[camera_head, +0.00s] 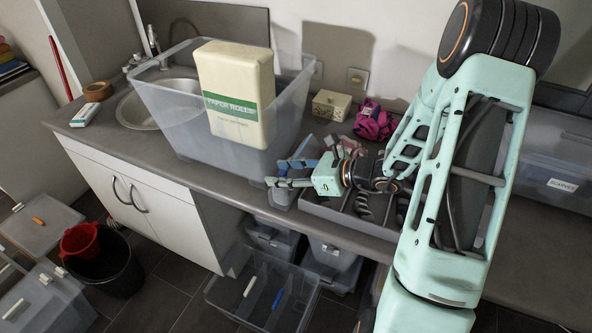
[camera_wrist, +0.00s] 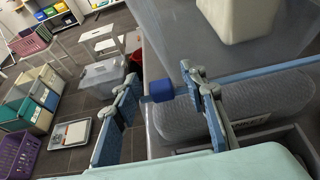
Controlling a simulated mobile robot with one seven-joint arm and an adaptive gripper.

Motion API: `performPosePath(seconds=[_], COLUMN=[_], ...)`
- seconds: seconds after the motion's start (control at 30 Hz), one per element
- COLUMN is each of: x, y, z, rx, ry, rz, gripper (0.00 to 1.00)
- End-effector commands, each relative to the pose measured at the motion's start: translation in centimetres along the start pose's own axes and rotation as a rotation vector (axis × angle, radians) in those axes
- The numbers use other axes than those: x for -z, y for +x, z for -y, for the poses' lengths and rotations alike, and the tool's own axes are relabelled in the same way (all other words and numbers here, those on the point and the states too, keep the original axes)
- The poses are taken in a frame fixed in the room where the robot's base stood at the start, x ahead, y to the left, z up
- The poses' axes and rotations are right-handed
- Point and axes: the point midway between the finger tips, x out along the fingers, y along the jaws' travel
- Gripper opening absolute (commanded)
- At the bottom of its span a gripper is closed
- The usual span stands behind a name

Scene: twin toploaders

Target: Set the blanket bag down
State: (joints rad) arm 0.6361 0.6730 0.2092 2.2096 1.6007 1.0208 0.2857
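The blanket bag (camera_wrist: 265,97) is a grey mesh bundle with a partly hidden label, below and right of my fingers in the wrist view. In the head view a grey part of it (camera_head: 284,194) shows under my gripper (camera_head: 284,172), close to the counter surface. In the wrist view my gripper (camera_wrist: 162,92) has its fingers apart, one on each side of a small dark blue block (camera_wrist: 161,91). The block looks like part of the bag's handle. I cannot tell whether both fingers press on it, or whether the bag's underside touches the counter.
A large clear tub (camera_head: 177,110) holding a paper rolls pack (camera_head: 238,95) stands left of the bag. A grey divided tray (camera_head: 335,212) lies right of it. A pink bundle (camera_head: 374,121) and a small box (camera_head: 331,104) are behind. Open bins (camera_head: 262,290) sit below the counter.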

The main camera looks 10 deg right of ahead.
Motion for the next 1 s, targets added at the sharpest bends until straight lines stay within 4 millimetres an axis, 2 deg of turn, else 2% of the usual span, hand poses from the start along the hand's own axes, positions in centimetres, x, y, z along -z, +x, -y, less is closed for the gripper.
performPosePath(seconds=[0.17, 0.53, 1.0], x=[0.03, 0.03, -0.09], y=[0.00, -0.02, -0.03], z=[0.02, 0.01, 0.05], rx=[0.001, 0.000, 0.001], ry=[0.000, 0.000, -0.002], rz=[0.000, 0.000, 0.002], gripper=[0.39, 0.00, 0.00])
